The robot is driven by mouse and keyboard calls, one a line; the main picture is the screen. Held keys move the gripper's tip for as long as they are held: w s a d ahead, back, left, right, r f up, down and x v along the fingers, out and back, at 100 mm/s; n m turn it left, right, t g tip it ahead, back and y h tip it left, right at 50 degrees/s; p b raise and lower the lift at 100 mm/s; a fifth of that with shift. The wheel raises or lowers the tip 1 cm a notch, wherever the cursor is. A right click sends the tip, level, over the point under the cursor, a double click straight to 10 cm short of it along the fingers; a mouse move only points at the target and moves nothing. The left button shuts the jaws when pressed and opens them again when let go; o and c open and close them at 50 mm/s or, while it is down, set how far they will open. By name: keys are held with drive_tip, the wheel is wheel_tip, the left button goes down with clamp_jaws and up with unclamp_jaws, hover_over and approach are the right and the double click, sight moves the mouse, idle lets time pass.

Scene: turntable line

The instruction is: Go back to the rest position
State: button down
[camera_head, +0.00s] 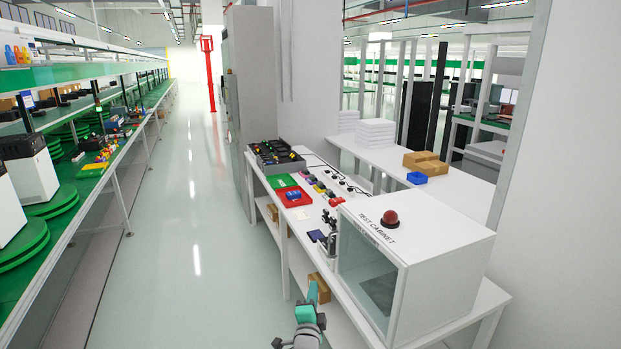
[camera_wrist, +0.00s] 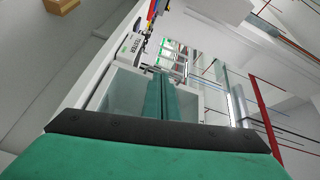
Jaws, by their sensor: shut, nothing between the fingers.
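My gripper (camera_head: 313,289) shows at the bottom middle of the head view, low in front of the white bench's near edge and left of the test cabinet. Its teal fingers show in the wrist view (camera_wrist: 165,95), side by side and shut, with nothing held. The white test cabinet (camera_head: 440,250) stands on the bench, with a glass front and a red dome button (camera_head: 390,218) on top. My gripper appears apart from the bench and the cabinet, though its exact distance is hard to tell.
The white bench (camera_head: 312,222) carries a red tray (camera_head: 293,198), a dark parts bin (camera_head: 275,158) and small coloured parts. Cardboard boxes sit on its lower shelf. A clear aisle (camera_head: 190,220) runs on the left, beside the long green line (camera_head: 80,190) with white machines on round green plates.

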drive_tip(key=s+d+f+n, duration=0.2)
drive_tip(key=s+f+n, duration=0.25)
drive_tip(key=s, duration=0.65)
drive_tip(key=s+d+f+n+g+y, duration=0.1)
drive_tip(key=s+d+f+n, duration=0.15)
drive_tip(key=s+f, duration=0.65)
drive_tip(key=s+d+f+n, duration=0.2)
drive_tip(key=s+n, duration=0.2)
drive_tip(key=s, duration=1)
drive_tip(key=s+a+r+n, duration=0.2)
drive_tip(key=s, duration=0.7)
drive_tip(key=s+a+r+n+g, duration=0.1)
drive_tip(key=s+a+r, duration=0.1)
drive_tip(key=s, duration=0.8)
drive_tip(key=s+a+r+n, duration=0.2)
drive_tip(key=s+a+r, duration=0.1)
drive_tip(key=s, duration=0.7)
drive_tip(key=shift+r+n+g+y, duration=0.3)
drive_tip(key=shift+r+y, duration=0.1)
drive_tip(key=shift+r, duration=0.25)
